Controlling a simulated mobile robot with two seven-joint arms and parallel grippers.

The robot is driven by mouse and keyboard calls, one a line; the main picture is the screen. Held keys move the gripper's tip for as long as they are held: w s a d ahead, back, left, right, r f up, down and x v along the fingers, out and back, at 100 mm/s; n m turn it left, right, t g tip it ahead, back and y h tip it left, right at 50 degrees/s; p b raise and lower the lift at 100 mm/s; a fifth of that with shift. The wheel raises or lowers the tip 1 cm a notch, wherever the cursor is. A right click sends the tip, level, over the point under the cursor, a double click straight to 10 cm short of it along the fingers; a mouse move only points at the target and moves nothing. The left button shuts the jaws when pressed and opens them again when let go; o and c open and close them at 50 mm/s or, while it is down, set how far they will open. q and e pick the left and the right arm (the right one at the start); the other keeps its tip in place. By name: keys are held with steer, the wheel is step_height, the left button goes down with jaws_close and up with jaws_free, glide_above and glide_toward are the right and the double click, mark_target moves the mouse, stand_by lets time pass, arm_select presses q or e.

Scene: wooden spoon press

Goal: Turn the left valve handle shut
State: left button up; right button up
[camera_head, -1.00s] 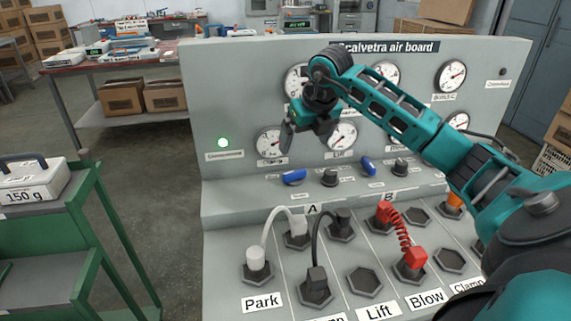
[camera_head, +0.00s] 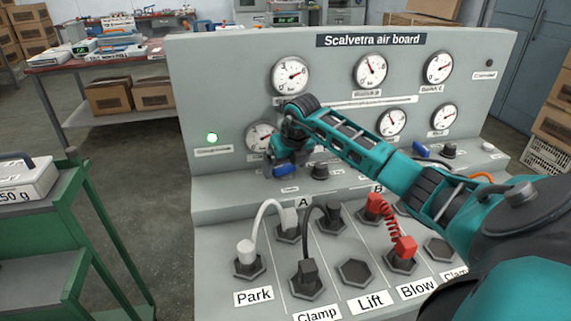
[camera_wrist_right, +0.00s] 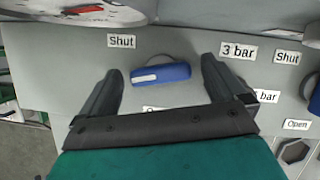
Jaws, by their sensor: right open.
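The left valve handle is a blue lever with a white stripe (camera_wrist_right: 160,74); in the wrist view it lies nearly level, slightly tilted. It shows partly below my gripper in the head view (camera_head: 286,171). A "Shut" label (camera_wrist_right: 121,41) is above its left end, and another label below it is mostly hidden. My right gripper (camera_wrist_right: 160,70) is open, one finger on each side of the handle with gaps at both ends. In the head view, my right gripper (camera_head: 287,157) is over the left of the panel ledge. My left gripper is not in view.
A black knob (camera_head: 320,171) stands right of the handle, near a "3 bar" label (camera_wrist_right: 238,51). A second blue handle (camera_head: 421,150) is farther right. Gauges (camera_head: 291,75) are on the board behind; plugged hoses, including a white one (camera_head: 266,213), stand in front.

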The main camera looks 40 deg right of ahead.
steer(key=shift+c, duration=0.5)
steer(key=c, duration=1)
steer(key=shift+o, duration=0.2)
steer(key=shift+r+m+p, duration=0.1)
steer(key=shift+m+p, duration=0.25)
steer(key=shift+m, duration=0.35)
steer(key=shift+m+g+h, duration=0.3)
steer(key=shift+m+h, duration=0.2)
steer(key=shift+m, duration=0.3)
steer(key=o, duration=1.1)
steer(key=shift+c, duration=0.2)
steer(key=v, duration=1.3)
steer(key=shift+p, duration=0.3)
